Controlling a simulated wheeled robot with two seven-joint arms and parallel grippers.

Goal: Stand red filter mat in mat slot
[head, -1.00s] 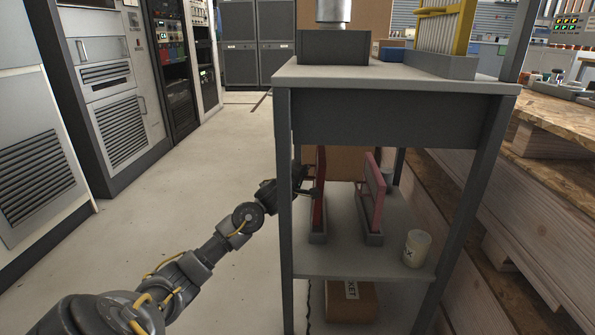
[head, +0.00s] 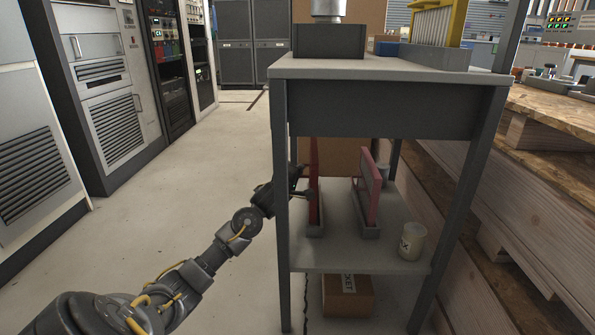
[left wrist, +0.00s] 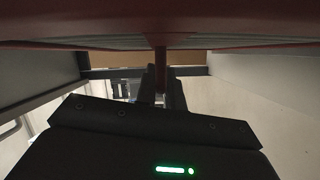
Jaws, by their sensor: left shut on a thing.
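A thin red filter mat (head: 314,165) stands upright on the middle shelf, seen nearly edge-on. My right gripper is not in view.
The grey rack's front left post (head: 281,210) stands close beside my left arm. The shelf top (head: 390,70) is above. A pale cup (head: 412,241) stands at the shelf's right front. A cardboard box (head: 347,296) is below. The floor at left is clear.

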